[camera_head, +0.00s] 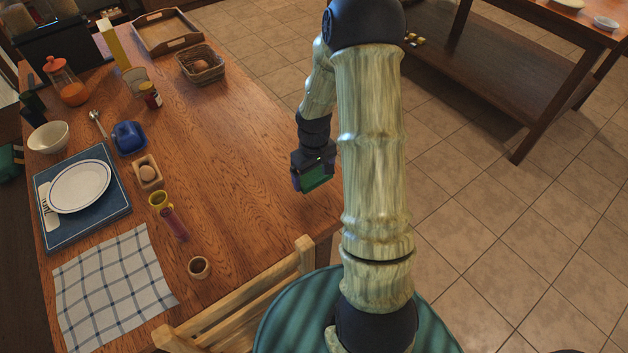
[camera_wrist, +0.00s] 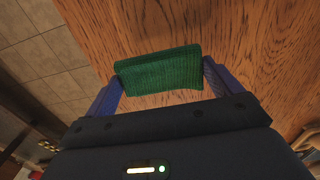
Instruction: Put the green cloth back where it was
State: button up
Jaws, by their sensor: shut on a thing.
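The green cloth (camera_wrist: 158,72) is held between the two blue fingers of my gripper (camera_wrist: 160,82) in the wrist view. It looks like a small, folded, knitted rectangle. In the head view my gripper (camera_head: 314,182) is over the right side of the wooden table, near its edge, with the green cloth (camera_head: 316,176) at its fingers.
The wooden table (camera_head: 245,165) is bare around my gripper. To the left are a small brown cup (camera_head: 199,267), a checked cloth (camera_head: 112,290), a white plate (camera_head: 80,187) and an egg in a wooden box (camera_head: 148,173). A wicker basket (camera_head: 201,66) stands farther back. A chair (camera_head: 240,305) is at the front edge.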

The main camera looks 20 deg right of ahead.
aim_at(314, 175)
jog(key=shift+f, duration=1.6)
jog(key=shift+f, duration=0.15)
jog(key=o, duration=0.7)
jog(key=shift+o, duration=0.2)
notch_tip(314, 175, up, 12)
jog(key=shift+r+p, duration=0.2)
jog(key=shift+p, duration=0.15)
